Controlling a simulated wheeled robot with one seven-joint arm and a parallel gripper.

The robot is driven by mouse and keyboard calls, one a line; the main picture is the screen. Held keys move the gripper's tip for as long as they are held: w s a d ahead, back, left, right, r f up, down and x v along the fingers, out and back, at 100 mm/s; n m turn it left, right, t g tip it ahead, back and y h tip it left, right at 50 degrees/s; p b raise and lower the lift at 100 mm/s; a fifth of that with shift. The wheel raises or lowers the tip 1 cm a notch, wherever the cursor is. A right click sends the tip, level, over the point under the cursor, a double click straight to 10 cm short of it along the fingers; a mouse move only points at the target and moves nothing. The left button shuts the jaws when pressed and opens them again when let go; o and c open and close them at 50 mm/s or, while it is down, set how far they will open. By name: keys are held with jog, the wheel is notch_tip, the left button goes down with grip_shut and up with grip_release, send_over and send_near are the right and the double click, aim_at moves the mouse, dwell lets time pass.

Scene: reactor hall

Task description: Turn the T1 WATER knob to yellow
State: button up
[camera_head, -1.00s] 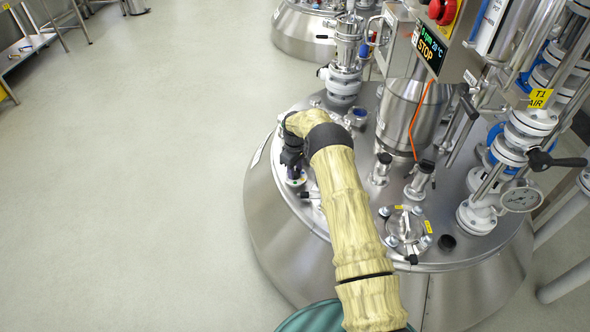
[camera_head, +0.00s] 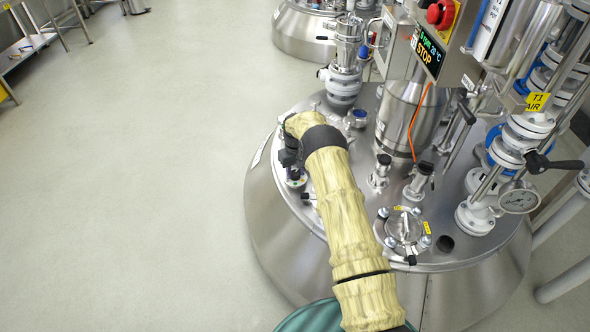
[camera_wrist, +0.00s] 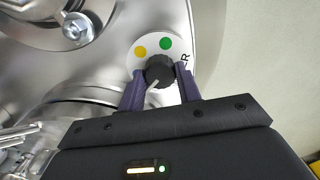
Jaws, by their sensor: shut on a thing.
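The T1 WATER knob (camera_wrist: 159,72) is dark and round, on a white dial plate (camera_wrist: 152,44) in the wrist view. The plate has a yellow dot (camera_wrist: 140,51) at upper left and a green dot (camera_wrist: 166,43) at the top. A pale pointer line on the knob points to the lower left, away from both dots. My gripper (camera_wrist: 160,69) is shut on the knob, one purple finger on each side. In the head view my gripper (camera_head: 291,158) is at the tank lid's left edge, mostly hiding the dial.
The steel tank lid (camera_head: 345,238) carries several fittings, a round hatch (camera_head: 404,228) and a central vessel (camera_head: 410,110). The floor (camera_head: 150,180) to the left is clear.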

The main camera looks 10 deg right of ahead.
aim_at(295, 173)
jog(key=m, duration=0.6)
jog(key=shift+m, duration=0.3)
jog(key=m, duration=0.5)
jog(key=shift+m, duration=0.3)
jog(key=o, duration=1)
jog(key=shift+c, duration=0.2)
notch_tip(295, 173, up, 17)
jog(key=p, duration=0.4)
jog(key=shift+r, duration=0.2)
